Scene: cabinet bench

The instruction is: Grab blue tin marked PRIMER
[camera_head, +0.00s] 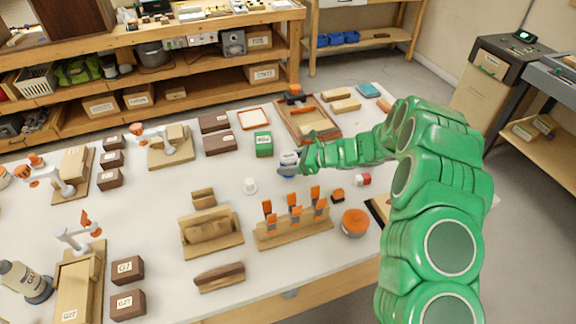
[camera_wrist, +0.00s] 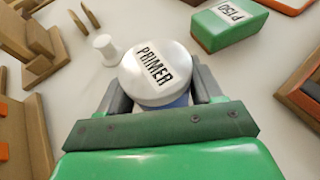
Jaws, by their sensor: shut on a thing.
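The tin marked PRIMER (camera_wrist: 152,72) has a white lid with black letters and a blue body. In the wrist view it stands between the two grey fingers of my gripper (camera_wrist: 162,92), which is shut on its sides. In the head view the tin (camera_head: 289,158) shows at the tip of my gripper (camera_head: 299,162), near the middle of the white table. Much of its blue body is hidden by the lid and the gripper. I cannot tell whether its base touches the table.
A small white knob-shaped piece (camera_head: 249,186) stands left of the tin. A green box (camera_head: 263,144) is behind it. A wooden rack with orange-handled tools (camera_head: 294,226) stands in front. A wooden tray (camera_head: 307,119) lies behind to the right.

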